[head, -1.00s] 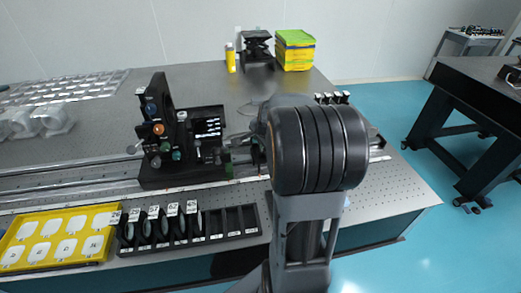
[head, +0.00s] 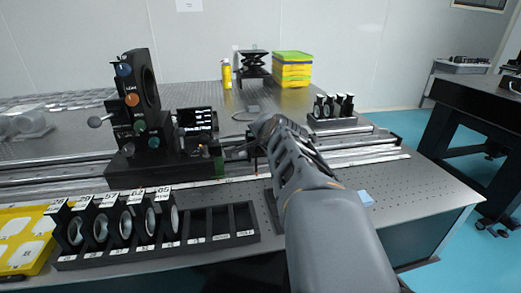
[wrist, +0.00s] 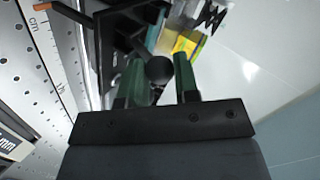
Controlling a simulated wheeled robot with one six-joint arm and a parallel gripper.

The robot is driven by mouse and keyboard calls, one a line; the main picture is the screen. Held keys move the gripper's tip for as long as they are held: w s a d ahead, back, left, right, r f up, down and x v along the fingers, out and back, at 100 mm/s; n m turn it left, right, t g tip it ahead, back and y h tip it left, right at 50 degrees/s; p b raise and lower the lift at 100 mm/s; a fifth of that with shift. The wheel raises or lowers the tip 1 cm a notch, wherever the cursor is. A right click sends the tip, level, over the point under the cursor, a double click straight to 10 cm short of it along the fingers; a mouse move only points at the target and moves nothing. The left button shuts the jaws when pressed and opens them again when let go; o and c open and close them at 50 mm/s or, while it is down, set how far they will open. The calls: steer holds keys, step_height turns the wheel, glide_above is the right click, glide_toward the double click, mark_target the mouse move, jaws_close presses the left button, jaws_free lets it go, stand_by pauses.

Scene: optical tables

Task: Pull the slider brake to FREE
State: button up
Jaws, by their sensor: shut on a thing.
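In the wrist view, my gripper (wrist: 158,68) has its two green fingers on either side of a dark round knob (wrist: 159,71), shut on it. It looks like the slider brake's knob; no FREE marking is readable. In the head view, my gripper reaches left from the end of my arm to the right side of the black instrument, just above the rail. The knob is hidden or too small to make out there. The black slider unit (head: 135,165) sits on the metal rail (head: 350,157), with an upright plate, coloured knobs and a small screen (head: 195,120).
A black rack (head: 160,255) of labelled lenses stands along the front edge, beside a yellow tray (head: 22,240). Several small posts (head: 335,105) stand at the back right. A yellow bottle (head: 227,75) and stacked boxes (head: 292,70) are at the rear. The right front tabletop is mostly clear.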

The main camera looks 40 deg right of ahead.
steer(key=shift+s+f+t+b, duration=0.15)
steer(key=shift+t+b, duration=0.15)
steer(key=shift+b, duration=0.55)
steer(key=o, duration=0.9)
